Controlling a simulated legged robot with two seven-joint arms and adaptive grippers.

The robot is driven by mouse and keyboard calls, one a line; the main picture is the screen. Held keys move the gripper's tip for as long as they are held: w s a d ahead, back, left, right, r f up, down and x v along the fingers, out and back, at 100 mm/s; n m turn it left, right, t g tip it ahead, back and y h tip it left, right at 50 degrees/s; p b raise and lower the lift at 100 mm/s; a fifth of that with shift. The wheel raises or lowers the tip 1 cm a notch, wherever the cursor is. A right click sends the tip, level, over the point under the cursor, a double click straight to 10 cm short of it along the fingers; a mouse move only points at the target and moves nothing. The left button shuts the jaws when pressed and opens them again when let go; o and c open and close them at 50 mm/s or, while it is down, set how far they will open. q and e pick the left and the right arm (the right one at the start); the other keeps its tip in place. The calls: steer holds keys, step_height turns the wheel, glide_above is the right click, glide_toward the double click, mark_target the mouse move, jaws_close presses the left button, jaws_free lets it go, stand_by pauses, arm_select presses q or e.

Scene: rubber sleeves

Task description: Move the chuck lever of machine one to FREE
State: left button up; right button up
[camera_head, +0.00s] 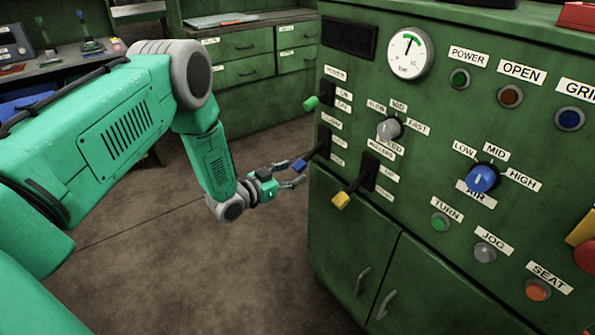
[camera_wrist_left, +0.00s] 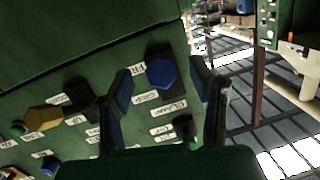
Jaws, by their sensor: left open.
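The green machine panel (camera_head: 440,110) carries three levers on its left part. One has a green tip (camera_head: 311,103), one a blue tip (camera_head: 299,165) and one a yellow tip (camera_head: 341,200). My left gripper (camera_head: 294,176) is open at the blue-tipped lever. In the left wrist view the blue hexagonal tip (camera_wrist_left: 162,73) lies between the two open fingers, with no clear contact. The yellow tip (camera_wrist_left: 44,119) is to the left. My right gripper is out of view.
Knobs and buttons, including a blue AIR knob (camera_head: 482,178), fill the panel to the right. Cabinet doors with handles (camera_head: 363,281) are below. Green drawers (camera_head: 245,50) and a workbench stand behind. The floor (camera_head: 170,255) left of the machine is clear.

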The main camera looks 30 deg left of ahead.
arm_select(q)
steer(key=f+v, duration=0.1)
steer(key=v, duration=0.8)
steer(key=shift+a+r, duration=0.2)
steer(key=shift+r, duration=0.15)
steer(key=s+d+f+n+g+y, duration=0.2)
steer(key=s+d+f+g, duration=0.3)
steer(key=s+d+f, duration=0.15)
steer(key=s+d+f+g+y, duration=0.1)
steer(key=s+d+f+g, duration=0.1)
steer(key=s, duration=0.7)
steer(key=s+d+f+n+g, duration=0.1)
steer(key=s+d+f+g, duration=0.1)
steer(key=s+g, duration=0.3)
steer(key=s+d+f+n+g+y, duration=0.1)
steer(key=s+d+f+g, duration=0.1)
steer(key=s, duration=1)
steer(key=shift+s+g+y, duration=0.3)
steer(key=shift+s+g, duration=0.05)
steer(key=shift+g, duration=0.45)
